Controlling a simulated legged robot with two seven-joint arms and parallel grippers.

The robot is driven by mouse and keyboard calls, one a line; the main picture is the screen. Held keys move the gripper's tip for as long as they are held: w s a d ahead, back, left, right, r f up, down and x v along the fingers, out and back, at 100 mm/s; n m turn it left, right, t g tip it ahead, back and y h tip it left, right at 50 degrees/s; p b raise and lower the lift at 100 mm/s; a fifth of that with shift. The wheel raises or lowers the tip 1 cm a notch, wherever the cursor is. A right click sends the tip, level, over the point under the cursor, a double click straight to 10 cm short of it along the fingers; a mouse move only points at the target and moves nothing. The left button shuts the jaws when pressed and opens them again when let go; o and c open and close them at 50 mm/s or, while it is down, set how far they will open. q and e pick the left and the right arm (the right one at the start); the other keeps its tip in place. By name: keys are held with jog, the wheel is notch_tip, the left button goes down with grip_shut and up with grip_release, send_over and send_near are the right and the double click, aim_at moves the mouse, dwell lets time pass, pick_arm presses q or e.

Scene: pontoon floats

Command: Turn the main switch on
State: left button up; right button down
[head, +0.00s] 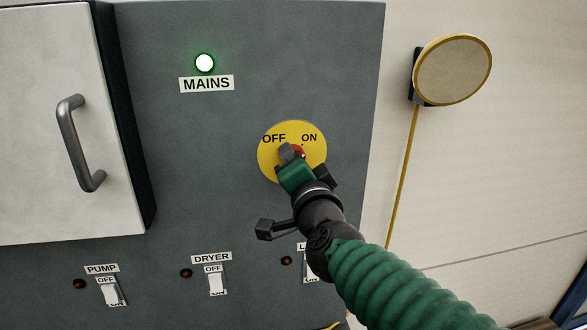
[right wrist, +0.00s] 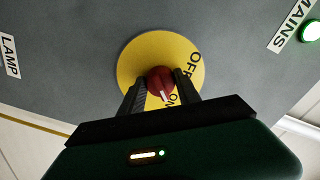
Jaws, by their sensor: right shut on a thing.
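The main switch is a red knob (right wrist: 160,82) on a round yellow plate (head: 270,160) marked OFF at the left and ON at the right in the head view. My right gripper (head: 295,157) reaches in from the lower right and is shut on the knob, with a finger on either side in the right wrist view. The white line on the knob points toward the ON side there; its end is close to my gripper's body. Above left, the green MAINS lamp (head: 204,63) is lit. My left gripper is not in view.
A pale door (head: 60,170) with a grey handle (head: 76,143) stands out at the left. Below are PUMP (head: 110,294), DRYER (head: 215,283) and LAMP switches, the last partly hidden by my arm. A yellow-rimmed disc (head: 453,70) hangs on the right wall.

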jog(key=m, duration=0.1)
jog(key=m+b, duration=0.1)
jog(key=m, duration=0.1)
jog(key=shift+s+f+m, duration=0.1)
jog(key=shift+f+m, duration=0.1)
jog(key=shift+m, duration=0.1)
jog(key=shift+r+m+b, duration=0.1)
jog(key=shift+m+b, duration=0.4)
jog(key=shift+m, duration=1)
jog(key=shift+d, duration=0.1)
jog(key=c, duration=1)
grip_release()
jog(key=shift+c, duration=0.2)
jog(key=shift+o, duration=0.8)
jog(key=shift+d, duration=0.25)
